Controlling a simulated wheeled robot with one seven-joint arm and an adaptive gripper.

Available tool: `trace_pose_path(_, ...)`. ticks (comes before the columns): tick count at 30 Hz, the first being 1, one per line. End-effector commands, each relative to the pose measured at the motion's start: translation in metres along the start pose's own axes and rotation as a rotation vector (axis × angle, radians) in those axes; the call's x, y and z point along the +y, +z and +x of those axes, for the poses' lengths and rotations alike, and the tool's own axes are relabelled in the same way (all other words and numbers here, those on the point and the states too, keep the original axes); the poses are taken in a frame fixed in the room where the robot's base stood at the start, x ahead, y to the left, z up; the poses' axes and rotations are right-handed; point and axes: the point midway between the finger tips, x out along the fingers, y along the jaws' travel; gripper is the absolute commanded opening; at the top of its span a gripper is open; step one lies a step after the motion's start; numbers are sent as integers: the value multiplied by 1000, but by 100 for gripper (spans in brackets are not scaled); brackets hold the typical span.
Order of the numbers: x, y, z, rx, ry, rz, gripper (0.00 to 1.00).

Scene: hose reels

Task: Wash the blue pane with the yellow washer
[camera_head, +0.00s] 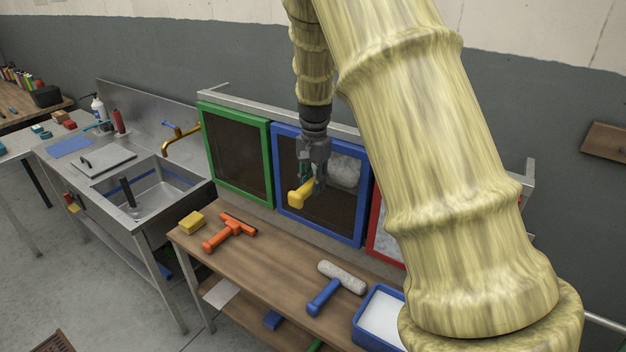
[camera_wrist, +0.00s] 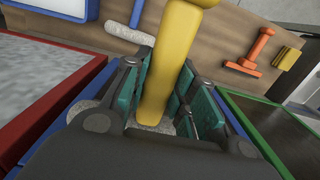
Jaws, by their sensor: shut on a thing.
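The blue pane (camera_head: 283,168) stands upright behind the bench between a green and a red pane. Its glass is mostly dark brown, with a pale grey, cloudy patch (camera_head: 342,171) at the upper right. My gripper (camera_head: 312,168) is in front of it, shut on the yellow washer (camera_head: 301,195). In the wrist view, the washer's yellow handle (camera_wrist: 168,60) runs between the teal finger pads and points away from the pane. A bit of its pale fluffy head shows below the fingers. Most of the head is hidden, and I cannot tell whether it touches the glass.
The green pane (camera_head: 238,154) is dark; the red pane (camera_head: 385,232) looks pale and is partly behind my arm. On the bench (camera_head: 265,257) lie an orange squeegee (camera_head: 230,230), a yellow sponge (camera_head: 192,222), a blue washer (camera_head: 322,297) and a blue tub (camera_head: 368,337) of whitish liquid.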

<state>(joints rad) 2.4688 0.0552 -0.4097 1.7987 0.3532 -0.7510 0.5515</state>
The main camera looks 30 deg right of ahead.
Motion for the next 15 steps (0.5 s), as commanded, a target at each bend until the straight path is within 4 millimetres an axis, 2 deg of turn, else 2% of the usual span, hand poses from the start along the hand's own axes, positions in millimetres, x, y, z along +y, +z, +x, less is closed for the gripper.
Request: trace_pose_path(15, 0, -4, 30, 1, 0, 0, 4)
